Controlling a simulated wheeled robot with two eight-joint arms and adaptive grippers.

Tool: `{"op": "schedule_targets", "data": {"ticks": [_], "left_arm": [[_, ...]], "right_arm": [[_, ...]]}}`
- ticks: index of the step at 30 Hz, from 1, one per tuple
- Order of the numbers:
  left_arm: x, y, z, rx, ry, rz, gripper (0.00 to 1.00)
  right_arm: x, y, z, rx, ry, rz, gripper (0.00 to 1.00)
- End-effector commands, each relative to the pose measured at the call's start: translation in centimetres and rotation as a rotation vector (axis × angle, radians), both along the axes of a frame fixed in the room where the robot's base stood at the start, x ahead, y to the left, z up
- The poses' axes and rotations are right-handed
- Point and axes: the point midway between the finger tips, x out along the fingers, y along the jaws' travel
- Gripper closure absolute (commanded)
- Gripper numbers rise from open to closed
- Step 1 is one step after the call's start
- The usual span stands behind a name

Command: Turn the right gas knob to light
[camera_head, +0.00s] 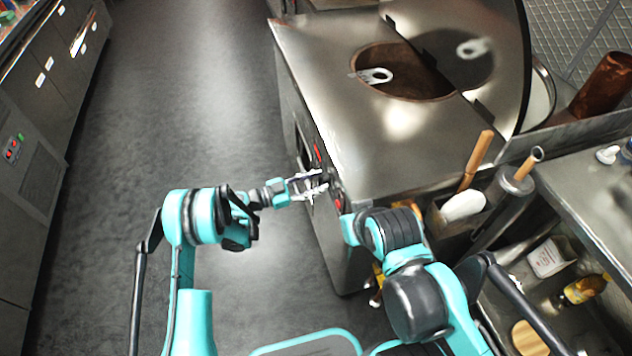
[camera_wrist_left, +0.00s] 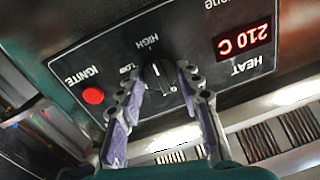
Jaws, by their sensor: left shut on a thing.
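A black gas knob (camera_wrist_left: 157,75) with a pale pointer line sits on the dark control panel (camera_wrist_left: 205,95), seen upside down in the left wrist view. Marks LOW, HIGH and 0 stand around it. My left gripper (camera_wrist_left: 161,82) has one finger on each side of the knob and is shut on it. In the head view my left gripper (camera_head: 318,186) reaches the front of the steel tandoor (camera_head: 375,135), where it hides the knob. My right arm comes in from the lower right, but its gripper does not show.
A red IGNITE button (camera_wrist_left: 93,95) and a red display (camera_wrist_left: 243,42) reading 210 C flank the knob. The tandoor's round opening (camera_head: 405,80) is on top. A wooden-handled tool (camera_head: 476,160) stands at the right. The floor (camera_head: 185,110) at left is clear.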

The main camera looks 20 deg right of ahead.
Motion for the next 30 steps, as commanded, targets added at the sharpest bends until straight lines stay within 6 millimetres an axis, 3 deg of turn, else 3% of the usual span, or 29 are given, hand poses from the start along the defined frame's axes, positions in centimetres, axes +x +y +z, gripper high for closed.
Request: {"op": "schedule_targets", "data": {"ticks": [11,30], "left_arm": [[0.03,-0.03,0.04,-0.007,0.206,-0.001,0.94],[0.18,-0.01,0.11,-0.026,0.812,0.0,0.94]], "right_arm": [[0.0,0.0,-0.01,0.0,0.0,0.0,1.0],[0.0,0.0,-0.01,0.0,0.0,0.0,1.0]]}}
